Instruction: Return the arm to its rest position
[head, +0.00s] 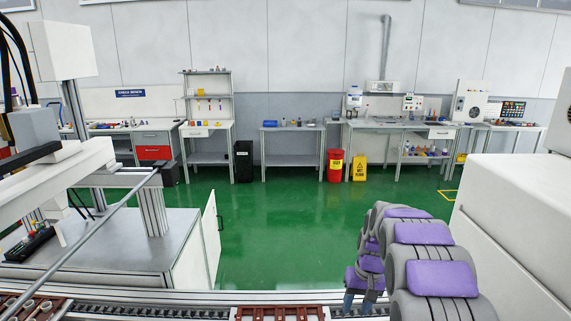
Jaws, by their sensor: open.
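My arm (424,234), grey with purple pads, rises from the lower right of the head view and bends over towards the conveyor (200,298). My gripper (360,303) is at the low end of the arm, over the conveyor near the bottom edge. It is small and partly hidden by the arm links, and it is open. I see nothing held in it.
A brown tray (280,312) is on the conveyor left of my gripper, cut by the bottom edge. Another brown tray (62,308) is at far left. A white machine (515,222) stands close on the right. Green floor (285,225) is clear beyond the conveyor.

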